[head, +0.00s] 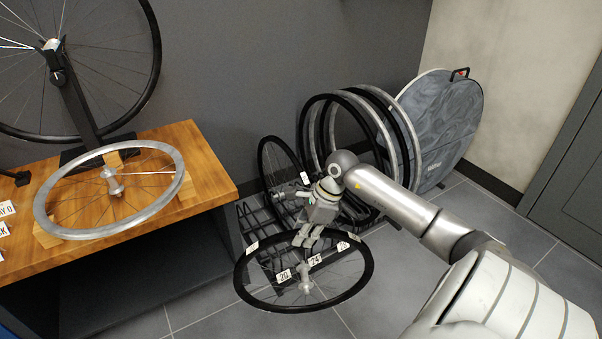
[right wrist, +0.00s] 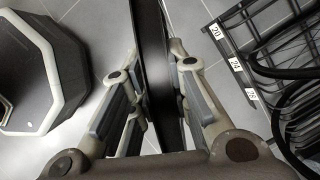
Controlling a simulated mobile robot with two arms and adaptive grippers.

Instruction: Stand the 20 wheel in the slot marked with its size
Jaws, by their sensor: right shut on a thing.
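A wheel with a black rim (head: 366,272) and a silver hub (head: 305,281) hangs nearly flat in front of the floor rack. My right gripper (head: 308,238) is shut on the far side of its rim; in the right wrist view the rim (right wrist: 151,60) runs between the fingers. Small tags on the rim are unreadable. The black wire rack (right wrist: 262,30) carries labels: the 20 label (right wrist: 216,31), the 24 label (right wrist: 235,64) and a third label (right wrist: 251,94). The held wheel partly hides the rack in the head view. My left gripper is out of view.
A smaller black wheel (head: 264,160) and several larger wheels (head: 303,125) stand at the rack against the wall. A grey round bag (head: 455,110) leans behind them. A wooden bench (head: 205,165) at left holds a silver-rimmed wheel (head: 172,200). Tiled floor is open in front.

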